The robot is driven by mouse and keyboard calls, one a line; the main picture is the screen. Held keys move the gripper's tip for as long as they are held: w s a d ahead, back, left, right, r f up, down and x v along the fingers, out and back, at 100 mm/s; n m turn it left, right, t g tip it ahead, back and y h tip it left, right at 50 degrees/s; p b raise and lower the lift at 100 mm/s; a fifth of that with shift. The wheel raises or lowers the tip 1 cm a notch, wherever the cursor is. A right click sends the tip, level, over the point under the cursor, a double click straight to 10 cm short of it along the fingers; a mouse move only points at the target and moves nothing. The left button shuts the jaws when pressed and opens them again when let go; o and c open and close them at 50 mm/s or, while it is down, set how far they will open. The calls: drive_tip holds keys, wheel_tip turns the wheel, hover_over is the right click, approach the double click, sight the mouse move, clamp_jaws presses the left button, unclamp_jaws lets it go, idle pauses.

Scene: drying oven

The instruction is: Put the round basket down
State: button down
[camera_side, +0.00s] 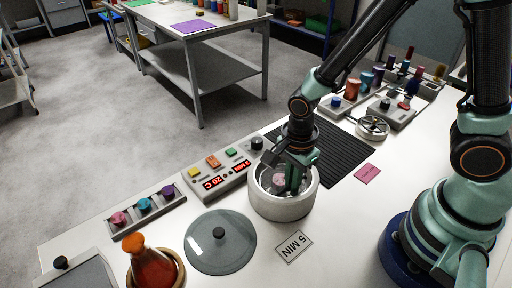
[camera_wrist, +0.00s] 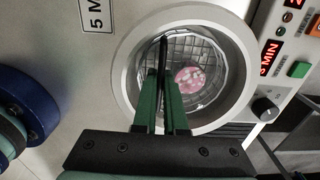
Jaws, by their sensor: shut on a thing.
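The round basket (camera_wrist: 195,48) is wire mesh and sits inside the round well of the white drying oven (camera_side: 283,206). A pink and white round piece (camera_wrist: 189,80) lies in it; the piece also shows in the side view (camera_side: 279,179). My gripper (camera_side: 292,186) reaches down into the open well. In the wrist view its green fingers (camera_wrist: 163,84) are closed together on a thin dark upright part, seemingly the basket's handle. The fingers hide part of the basket, and I cannot tell whether its bottom touches the well floor.
A grey glass lid (camera_side: 205,250) with a black knob lies in front of the oven. The control panel (camera_side: 222,178) with red displays stands behind. A "5 MIN" card (camera_side: 293,247), a black ribbed mat (camera_side: 335,150) and a flask of red liquid (camera_side: 150,268) are nearby.

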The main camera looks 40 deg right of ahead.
drive_tip(key=c, duration=1)
unclamp_jaws()
drive_tip(key=shift+f, duration=0.1)
wheel_tip(320, 180, up, 12)
drive_tip(key=shift+d+r+n+t, duration=0.95)
drive_tip(key=shift+d+r+n, duration=0.75)
drive_tip(key=shift+n, duration=1.3)
drive_tip(key=shift+d+r+n+t, duration=0.9)
drive_tip(key=shift+d+r+n, duration=0.8)
drive_tip(key=shift+n, duration=1.3)
drive_tip(key=shift+d+r+n+t, duration=0.95)
drive_tip(key=shift+d+r+n, duration=0.75)
drive_tip(key=shift+n, duration=1.3)
drive_tip(key=shift+d+f, duration=0.15)
